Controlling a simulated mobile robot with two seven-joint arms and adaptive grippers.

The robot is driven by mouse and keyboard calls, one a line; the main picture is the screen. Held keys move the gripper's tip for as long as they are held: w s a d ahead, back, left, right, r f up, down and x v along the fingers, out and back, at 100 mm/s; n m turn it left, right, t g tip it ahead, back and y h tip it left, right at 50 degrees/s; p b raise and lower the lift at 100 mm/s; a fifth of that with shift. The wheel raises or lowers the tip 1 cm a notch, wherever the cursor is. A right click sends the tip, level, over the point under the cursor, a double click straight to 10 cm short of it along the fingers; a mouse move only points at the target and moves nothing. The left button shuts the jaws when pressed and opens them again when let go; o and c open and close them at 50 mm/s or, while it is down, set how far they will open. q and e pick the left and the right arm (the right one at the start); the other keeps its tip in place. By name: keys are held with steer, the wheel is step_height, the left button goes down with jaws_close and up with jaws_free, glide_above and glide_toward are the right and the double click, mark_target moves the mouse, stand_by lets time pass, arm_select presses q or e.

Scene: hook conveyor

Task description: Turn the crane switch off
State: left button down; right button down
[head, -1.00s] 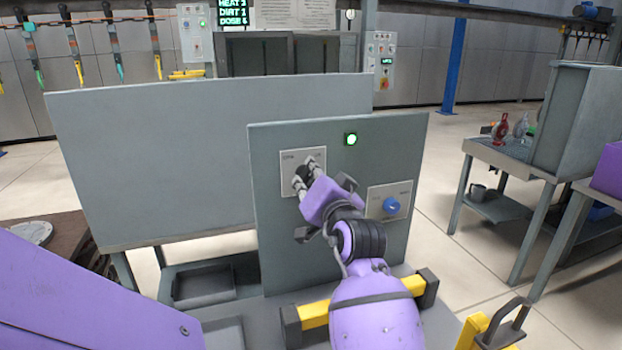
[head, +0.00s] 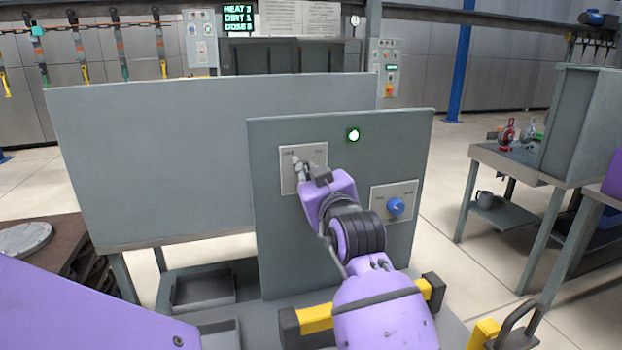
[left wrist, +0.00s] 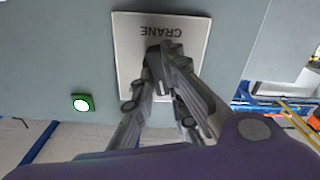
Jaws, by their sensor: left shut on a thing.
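The crane switch plate (head: 289,179) is a pale square on the upright grey panel, and it is also in the left wrist view, upside down with the word CRANE (left wrist: 125,30). My left gripper (head: 302,170) is at this plate. In the left wrist view its fingers (left wrist: 163,82) are shut on the dark switch knob (left wrist: 153,55). The fingers mostly hide the knob, and I cannot tell which way it points. A green lamp (head: 353,135) is lit to the upper right of the plate; it also shows in the left wrist view (left wrist: 82,103). My right gripper is not in view.
A second plate with a blue knob (head: 396,207) is on the same panel, close to the right of my left arm. A large grey board (head: 160,165) stands behind. Hooks (head: 80,55) hang from an overhead rail. A side table (head: 515,170) stands at right.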

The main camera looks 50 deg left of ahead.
arm_select(q)
steer(key=n+b, duration=0.1)
steer(key=n, duration=0.3)
steer(key=shift+s+n, duration=0.1)
steer(key=shift+n, duration=0.2)
stand_by(0.5)
steer(key=c, duration=1.8)
jaws_free()
steer(key=shift+a, duration=0.1)
steer(key=shift+o, duration=0.2)
steer(key=v, duration=0.7)
steer(key=shift+d, duration=0.25)
steer(key=shift+s+f, duration=0.1)
steer(key=shift+f, duration=0.05)
